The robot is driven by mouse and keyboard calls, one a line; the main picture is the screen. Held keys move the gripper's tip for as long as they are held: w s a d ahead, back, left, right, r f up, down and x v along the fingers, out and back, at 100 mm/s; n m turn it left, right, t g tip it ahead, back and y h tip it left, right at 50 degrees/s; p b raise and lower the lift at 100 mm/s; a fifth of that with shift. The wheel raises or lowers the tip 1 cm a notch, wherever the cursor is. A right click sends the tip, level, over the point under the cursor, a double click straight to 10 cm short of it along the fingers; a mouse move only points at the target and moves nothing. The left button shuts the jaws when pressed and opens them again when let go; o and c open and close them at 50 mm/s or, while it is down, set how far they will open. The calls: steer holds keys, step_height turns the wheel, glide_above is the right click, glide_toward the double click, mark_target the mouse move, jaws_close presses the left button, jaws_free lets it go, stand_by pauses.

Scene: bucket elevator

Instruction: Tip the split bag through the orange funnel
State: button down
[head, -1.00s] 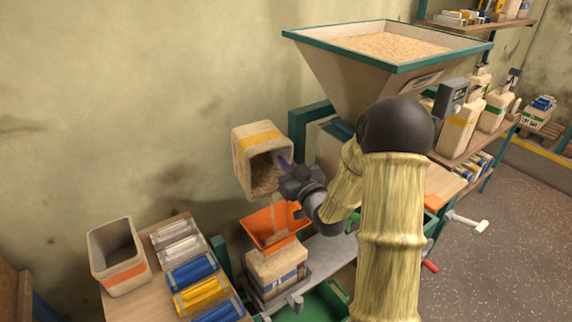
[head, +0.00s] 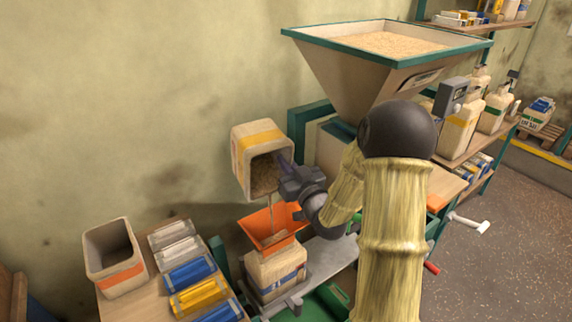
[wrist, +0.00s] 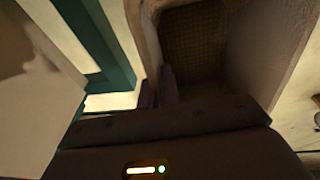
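An open-topped pale bag with a yellow band (head: 243,150) hangs tilted in the air, its mouth facing down toward the orange funnel (head: 258,228). My gripper (head: 287,172) is shut on the wall of this bag at its rim. A thin stream of grain (head: 272,212) falls from the mouth into the funnel. The funnel sits on top of a pale bag with a blue label (head: 277,272). In the wrist view, the purple fingers (wrist: 158,90) pinch the bag wall (wrist: 150,35), and the bag's inside looks dark. I cannot tell whether the bag has a split.
A large grain-filled hopper (head: 340,75) with a green rim stands behind my arm. An empty open bag with an orange band (head: 118,278) stands at the lower left, beside several blue, yellow and silver packs (head: 190,272). Shelves with bottles (head: 495,112) stand at the right.

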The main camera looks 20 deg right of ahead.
steer(key=shift+s+d+f+t+y+b, duration=0.15)
steer(key=shift+s+t+b, duration=0.45)
steer(key=shift+b, duration=1.45)
steer(key=shift+s+d+r+t+y+b, duration=0.1)
steer(key=shift+s+t+y+b, duration=0.4)
steer(key=shift+b, duration=1.55)
steer(key=shift+s+d+f+t+h+b, duration=0.1)
steer(key=shift+s+t+b, duration=0.5)
steer(key=shift+b, duration=1.45)
stand_by(1.9)
